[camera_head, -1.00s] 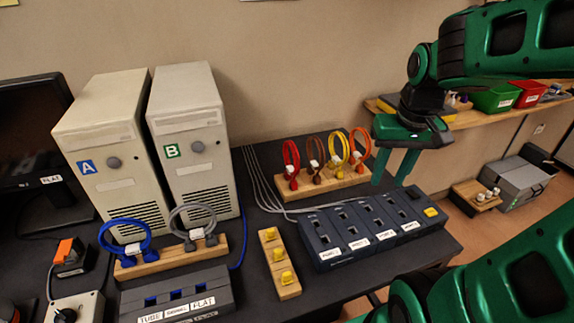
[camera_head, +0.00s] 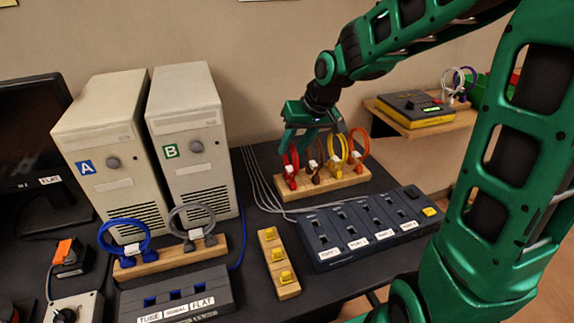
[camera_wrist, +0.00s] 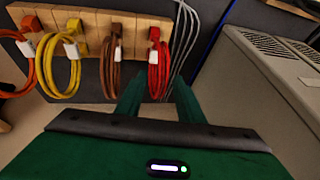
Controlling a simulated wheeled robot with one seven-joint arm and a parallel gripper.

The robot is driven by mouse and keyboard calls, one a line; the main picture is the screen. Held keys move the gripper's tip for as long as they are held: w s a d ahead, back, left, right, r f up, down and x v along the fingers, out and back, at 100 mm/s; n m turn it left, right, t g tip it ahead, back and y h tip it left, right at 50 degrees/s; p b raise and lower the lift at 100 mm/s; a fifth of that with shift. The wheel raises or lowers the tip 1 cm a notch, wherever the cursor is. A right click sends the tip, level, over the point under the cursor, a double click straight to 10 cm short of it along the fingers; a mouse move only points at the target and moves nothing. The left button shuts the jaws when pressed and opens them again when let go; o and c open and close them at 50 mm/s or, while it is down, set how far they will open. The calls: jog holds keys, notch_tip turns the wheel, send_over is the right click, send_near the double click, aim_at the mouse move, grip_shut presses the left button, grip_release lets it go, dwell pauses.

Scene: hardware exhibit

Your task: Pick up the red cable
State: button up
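The red cable (camera_head: 291,165) is a looped coil with a white tag, at the left end of the wooden cable rack (camera_head: 345,184). It also shows in the wrist view (camera_wrist: 159,72), hanging from a red plug on the rack. My gripper (camera_head: 308,145) is over the left part of the rack, fingers pointing down. In the wrist view its two green fingers (camera_wrist: 157,90) are spread, with the red cable seen in the gap between them. I cannot tell how far down the fingers reach around it. The cable's top is partly hidden in the head view.
Brown (camera_head: 314,155), yellow (camera_head: 337,150) and orange (camera_head: 359,145) cables stand to the right on the same rack. Computer tower B (camera_head: 188,130) stands left of it. A dark socket panel (camera_head: 370,230) lies in front. Thin grey wires (camera_head: 258,180) run beside the rack.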

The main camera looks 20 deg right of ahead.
jog(key=x, duration=0.5)
jog(key=shift+a+f, duration=0.1)
jog(key=shift+a, duration=0.05)
grip_shut()
